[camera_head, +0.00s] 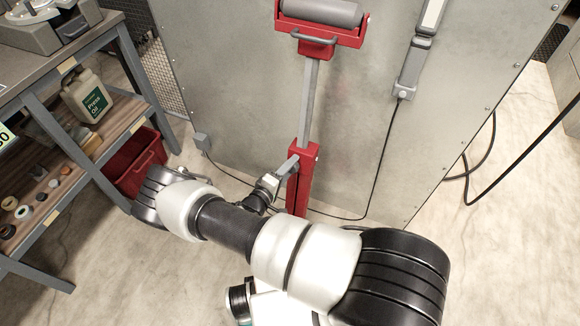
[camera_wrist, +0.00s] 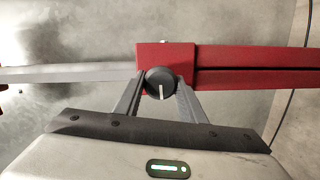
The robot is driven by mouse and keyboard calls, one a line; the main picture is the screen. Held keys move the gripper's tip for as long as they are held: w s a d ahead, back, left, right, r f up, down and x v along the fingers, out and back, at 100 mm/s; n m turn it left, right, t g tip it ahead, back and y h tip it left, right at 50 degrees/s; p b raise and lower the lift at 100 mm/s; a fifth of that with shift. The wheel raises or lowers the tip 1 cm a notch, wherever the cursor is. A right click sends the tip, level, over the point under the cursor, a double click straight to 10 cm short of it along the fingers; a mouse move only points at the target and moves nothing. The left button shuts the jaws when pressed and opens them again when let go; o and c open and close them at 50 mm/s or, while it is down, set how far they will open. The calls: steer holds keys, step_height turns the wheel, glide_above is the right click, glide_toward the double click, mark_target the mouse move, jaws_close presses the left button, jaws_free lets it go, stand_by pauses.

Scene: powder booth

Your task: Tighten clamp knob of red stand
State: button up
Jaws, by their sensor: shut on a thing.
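The red stand (camera_head: 299,187) stands upright in front of the grey booth panel. Its grey inner post (camera_head: 309,105) rises to a red head with a grey roller (camera_head: 321,12). In the wrist view the red stand (camera_wrist: 250,57) lies sideways, with the post (camera_wrist: 70,73) running left. The black round clamp knob (camera_wrist: 160,82) with a white mark sits on the red collar. My gripper (camera_wrist: 160,90) has its two fingers at either side of the knob and is shut on it. In the head view my gripper (camera_head: 285,170) meets the collar from the left; the knob is hidden there.
A workbench with shelves (camera_head: 95,50) is at the left, with a jug (camera_head: 88,97) on it. A black cable (camera_head: 378,160) hangs down the panel. The floor at the right is clear apart from cables.

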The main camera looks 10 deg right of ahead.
steer(key=o, duration=1)
steer(key=shift+o, duration=0.2)
steer(key=shift+a, duration=0.15)
steer(key=p+v, duration=0.1)
steer(key=v, duration=1.6)
steer(key=shift+r, duration=0.15)
steer(key=shift+r, duration=0.1)
